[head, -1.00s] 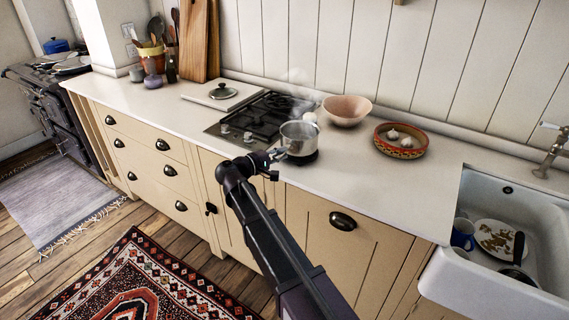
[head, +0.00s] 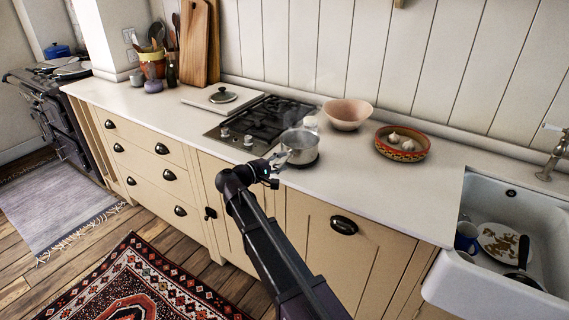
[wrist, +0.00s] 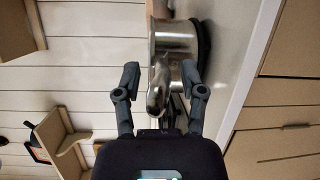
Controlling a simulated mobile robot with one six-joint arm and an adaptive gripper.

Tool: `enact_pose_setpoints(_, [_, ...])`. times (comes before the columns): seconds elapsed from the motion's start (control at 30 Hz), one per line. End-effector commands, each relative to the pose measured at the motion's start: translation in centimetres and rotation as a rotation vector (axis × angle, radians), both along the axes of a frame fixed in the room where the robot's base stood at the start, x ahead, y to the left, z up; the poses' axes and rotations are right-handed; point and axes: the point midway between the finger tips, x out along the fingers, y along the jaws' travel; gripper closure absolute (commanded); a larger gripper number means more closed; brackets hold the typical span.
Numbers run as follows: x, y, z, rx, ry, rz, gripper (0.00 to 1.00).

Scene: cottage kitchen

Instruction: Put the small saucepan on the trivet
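The small steel saucepan (head: 300,150) stands upright at the front of the counter, right of the hob. The dark round trivet (wrist: 205,48) is directly under its base in the wrist view and mostly hidden by the pan in the head view. The saucepan (wrist: 174,45) also shows in the wrist view, its handle pointing back towards me. My gripper (wrist: 160,75) is open, with its fingers on either side of the handle and visible gaps between. In the head view my gripper (head: 277,163) is at the pan's left front.
The hob (head: 262,120) is behind and left of the pan. A white board (head: 195,96) with a lid (head: 222,95) lies beyond it. A pink bowl (head: 347,114) and a patterned dish with garlic (head: 402,151) stand right. The counter before the sink (head: 535,275) is clear.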

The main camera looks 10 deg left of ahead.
Motion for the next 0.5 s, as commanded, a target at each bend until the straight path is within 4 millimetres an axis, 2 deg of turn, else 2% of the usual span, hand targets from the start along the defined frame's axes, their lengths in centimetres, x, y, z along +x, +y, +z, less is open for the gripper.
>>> enact_pose_setpoints(0.3, [0.01,-0.03,0.10,0.000,0.000,0.000,0.47])
enact_pose_setpoints(0.5, [-0.84,0.67,0.14,0.000,0.000,0.000,0.47])
